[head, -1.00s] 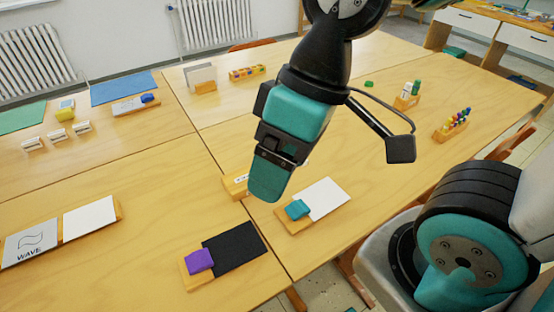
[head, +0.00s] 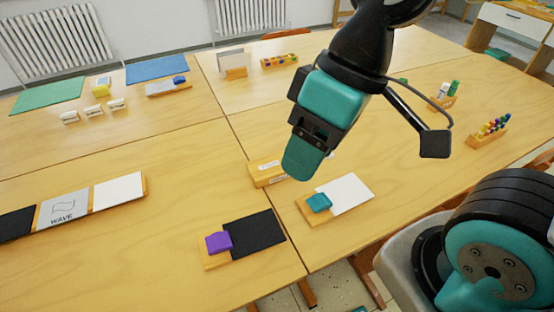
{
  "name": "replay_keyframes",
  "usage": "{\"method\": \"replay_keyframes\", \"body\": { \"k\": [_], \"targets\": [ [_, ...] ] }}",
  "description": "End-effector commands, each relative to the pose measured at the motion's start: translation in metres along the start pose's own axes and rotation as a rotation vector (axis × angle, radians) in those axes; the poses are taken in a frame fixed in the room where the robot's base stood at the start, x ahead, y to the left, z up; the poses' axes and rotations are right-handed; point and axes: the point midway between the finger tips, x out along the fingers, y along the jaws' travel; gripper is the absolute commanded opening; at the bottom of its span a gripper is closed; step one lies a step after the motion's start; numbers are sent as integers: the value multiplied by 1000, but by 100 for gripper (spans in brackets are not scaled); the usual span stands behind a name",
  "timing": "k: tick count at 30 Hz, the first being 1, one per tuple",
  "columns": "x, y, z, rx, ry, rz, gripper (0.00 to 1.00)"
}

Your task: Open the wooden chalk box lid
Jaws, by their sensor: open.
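The wooden chalk box (head: 266,172) is a small light-wood block with a white label, on the table near the middle of the head view. Its right part is hidden behind my gripper, and I cannot make out the state of its lid. My gripper (head: 303,160) is teal and black and points down just right of and above the box. It looks empty, its fingers seen nearly edge-on. Whether it touches the box cannot be told.
A white card with a teal block (head: 319,203) lies right of the box, and a black card with a purple block (head: 219,243) in front. A WAVE card rack (head: 148,187) is at left. A marker holder (head: 488,132) stands at right.

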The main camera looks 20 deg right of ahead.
Motion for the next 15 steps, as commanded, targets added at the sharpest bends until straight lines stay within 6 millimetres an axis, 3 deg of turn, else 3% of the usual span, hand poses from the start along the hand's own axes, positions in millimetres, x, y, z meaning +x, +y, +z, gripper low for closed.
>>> {"method": "replay_keyframes", "body": {
  "k": [5,9,15],
  "targets": [
    [6,56,-46,-34,-32,73,48],
    [20,135,-94,-93,-91,158,48],
    [48,237,-129,-160,-188,240,48]
  ]
}}
